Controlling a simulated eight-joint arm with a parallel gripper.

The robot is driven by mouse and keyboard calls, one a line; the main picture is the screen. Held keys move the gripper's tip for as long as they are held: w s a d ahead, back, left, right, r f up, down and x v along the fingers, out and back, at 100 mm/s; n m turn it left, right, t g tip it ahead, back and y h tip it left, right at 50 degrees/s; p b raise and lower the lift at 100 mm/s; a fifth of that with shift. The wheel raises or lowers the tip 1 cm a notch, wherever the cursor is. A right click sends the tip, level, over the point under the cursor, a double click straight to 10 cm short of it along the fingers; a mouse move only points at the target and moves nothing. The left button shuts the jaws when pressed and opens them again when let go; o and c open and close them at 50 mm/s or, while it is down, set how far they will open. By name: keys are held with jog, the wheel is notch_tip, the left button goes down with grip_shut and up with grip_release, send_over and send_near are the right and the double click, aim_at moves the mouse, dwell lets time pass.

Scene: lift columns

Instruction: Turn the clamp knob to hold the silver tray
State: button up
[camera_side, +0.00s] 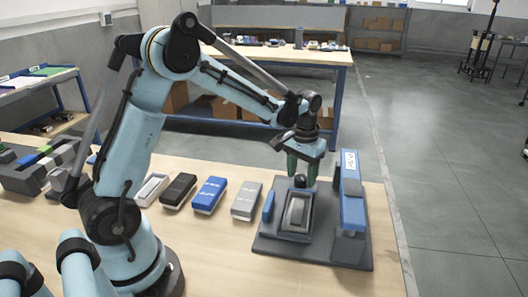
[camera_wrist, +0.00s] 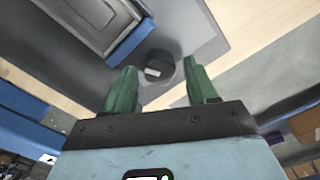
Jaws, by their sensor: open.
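The silver tray (camera_side: 297,211) lies flat in a fixture with blue edging on a dark grey base plate (camera_side: 275,248). Part of it shows at the upper left of the wrist view (camera_wrist: 88,22). The clamp knob (camera_side: 300,181) is small, round and dark, and stands at the far end of the tray. In the wrist view the knob (camera_wrist: 160,66), with a light mark on it, sits between my fingertips. My gripper (camera_side: 303,171) points down above the knob with its green fingers apart. The fingers appear on both sides of the knob; whether they touch it I cannot tell.
A blue column (camera_side: 352,205) with a white label rises from the base plate's right side, close to my gripper. Several slim cases, including a blue one (camera_side: 209,194) and a grey one (camera_side: 246,200), lie left of the plate. The wooden table's front middle is clear.

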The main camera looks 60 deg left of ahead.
jog(key=shift+r, duration=3)
jog(key=n, duration=0.2)
jog(key=r+n, duration=0.1)
jog(key=n, duration=0.6)
jog(key=shift+r, duration=0.35)
jog(key=shift+f, duration=4.35)
jog(key=c, duration=0.7)
